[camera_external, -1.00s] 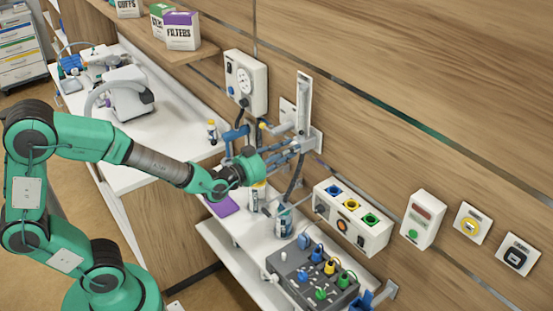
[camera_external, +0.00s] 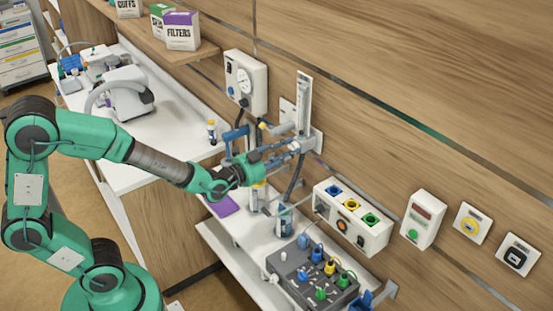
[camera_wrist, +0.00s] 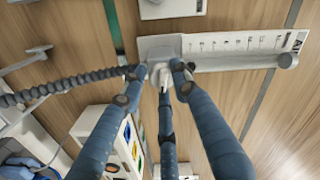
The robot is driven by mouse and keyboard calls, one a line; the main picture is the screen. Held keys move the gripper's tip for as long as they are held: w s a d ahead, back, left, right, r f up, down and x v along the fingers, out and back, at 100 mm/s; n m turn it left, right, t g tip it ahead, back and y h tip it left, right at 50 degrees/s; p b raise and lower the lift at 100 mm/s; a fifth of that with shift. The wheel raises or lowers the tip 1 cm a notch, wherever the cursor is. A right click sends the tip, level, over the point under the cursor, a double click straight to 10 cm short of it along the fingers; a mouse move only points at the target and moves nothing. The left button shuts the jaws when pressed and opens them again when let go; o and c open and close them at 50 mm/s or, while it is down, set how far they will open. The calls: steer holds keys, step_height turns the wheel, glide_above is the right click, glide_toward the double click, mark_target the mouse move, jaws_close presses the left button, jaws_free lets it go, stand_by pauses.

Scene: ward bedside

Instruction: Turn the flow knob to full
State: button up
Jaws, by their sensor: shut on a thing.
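The flowmeter (camera_external: 303,108) is a tall clear tube with a scale on a white wall plate. In the wrist view the scaled flowmeter (camera_wrist: 240,45) lies across the top right. Its pale flow knob (camera_wrist: 162,72) is at the tube's base, partly hidden by my fingertips. My gripper (camera_wrist: 160,80) has blue jointed fingers closed around the knob from several sides. In the external view my gripper (camera_external: 293,149) reaches the base of the flowmeter from the left. The knob's setting and the float's level cannot be read.
A grey corrugated hose (camera_wrist: 60,86) runs close beside my fingers. A gauge box (camera_external: 245,82) hangs left of the flowmeter. A socket box (camera_external: 352,217) is at the right. Bottles and a control box with plugs (camera_external: 313,277) stand on the shelf below.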

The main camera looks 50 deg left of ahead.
steer(key=shift+a+m+p, duration=0.15)
steer(key=shift+m+p, duration=0.4)
steer(key=shift+m, duration=3.05)
steer(key=o, duration=1.1)
steer(key=shift+r, duration=0.15)
steer(key=shift+s, duration=0.15)
steer(key=s, duration=1.1)
steer(key=shift+s, duration=0.35)
